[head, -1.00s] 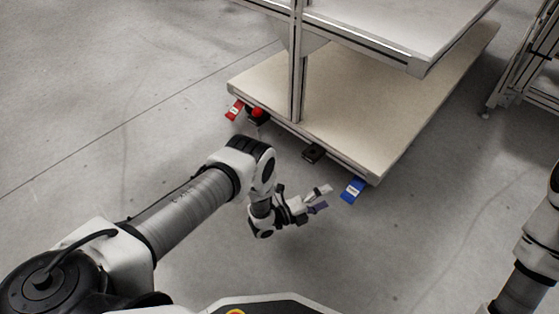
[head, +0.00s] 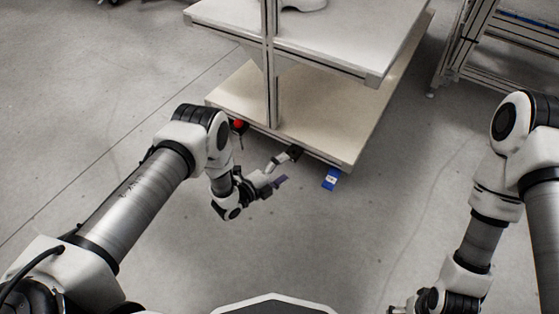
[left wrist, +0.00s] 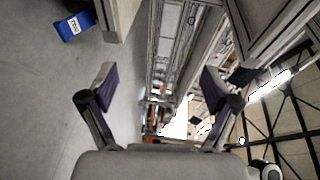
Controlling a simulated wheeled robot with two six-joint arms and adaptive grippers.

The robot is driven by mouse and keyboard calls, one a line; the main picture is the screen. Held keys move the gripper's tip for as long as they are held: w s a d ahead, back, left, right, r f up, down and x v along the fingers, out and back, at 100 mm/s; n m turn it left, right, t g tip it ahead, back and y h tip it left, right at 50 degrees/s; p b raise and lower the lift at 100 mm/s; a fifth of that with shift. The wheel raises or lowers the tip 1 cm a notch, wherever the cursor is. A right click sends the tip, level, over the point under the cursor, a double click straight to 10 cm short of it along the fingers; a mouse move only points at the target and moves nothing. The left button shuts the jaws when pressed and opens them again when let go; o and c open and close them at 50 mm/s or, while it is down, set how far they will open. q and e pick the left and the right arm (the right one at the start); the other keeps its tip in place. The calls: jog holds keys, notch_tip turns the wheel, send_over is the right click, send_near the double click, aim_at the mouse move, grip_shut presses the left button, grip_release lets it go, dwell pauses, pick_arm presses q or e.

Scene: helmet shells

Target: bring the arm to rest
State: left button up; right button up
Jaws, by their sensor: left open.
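My left gripper (head: 281,170) hangs in front of the shelf's front edge in the head view. It is open and holds nothing. In the left wrist view its two dark-padded fingers (left wrist: 157,82) stand wide apart with nothing between them. My right arm comes in from the right, bent downward. The right gripper's end is at the bottom edge and mostly cut off, so its jaws cannot be read.
A shelf rack with a beige lower board (head: 310,125) and a white upper board (head: 330,42) stands ahead. Another metal rack (head: 500,50) stands right.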

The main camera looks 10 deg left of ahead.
pick_arm(q)
jog(key=shift+a+r, duration=0.1)
dwell(0.5)
notch_tip(320, 180, up, 5)
jog(key=w+a+y, duration=0.1)
jog(key=w+a, duration=0.1)
jog(key=s+a+f+n+g+y, duration=0.25)
jog(key=s+a+n+g, duration=0.2)
jog(key=s+n, duration=0.55)
jog(key=s+a+f+n+g+y, duration=0.1)
jog(key=s+a+n+g+y, duration=0.3)
jog(key=s, duration=1.1)
jog(key=s+a+f+n+g+y, duration=0.2)
jog(key=s+n+g, duration=0.3)
jog(key=s+n, duration=0.55)
notch_tip(320, 180, up, 35)
jog(key=s+p, duration=0.1)
jog(key=p, duration=3.4)
jog(key=shift+s, duration=0.4)
jog(key=shift+g, duration=0.25)
